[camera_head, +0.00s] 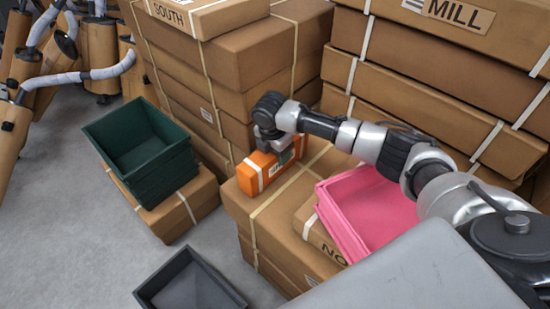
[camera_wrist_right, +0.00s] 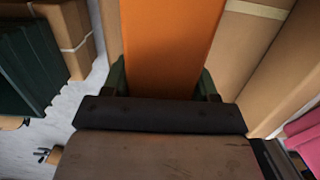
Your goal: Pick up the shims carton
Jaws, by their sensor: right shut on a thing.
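An orange carton with white bands (camera_head: 256,172) sits on top of a brown box stack in the head view. Its label is too small to read, but it is the only small orange carton in view. My right gripper (camera_head: 281,149) is over it from above, shut on it. In the right wrist view the orange carton (camera_wrist_right: 170,45) fills the space between the two dark green fingers. Whether its bottom touches the box below is hard to tell. My left gripper is not in view.
A pink crate (camera_head: 350,215) stands right of the carton, on a box. A dark green crate (camera_head: 140,150) sits on a box at left, and a grey bin (camera_head: 190,285) is on the floor. Tall brown box stacks (camera_head: 225,70) rise close behind. Mufflers (camera_head: 100,55) stand at far left.

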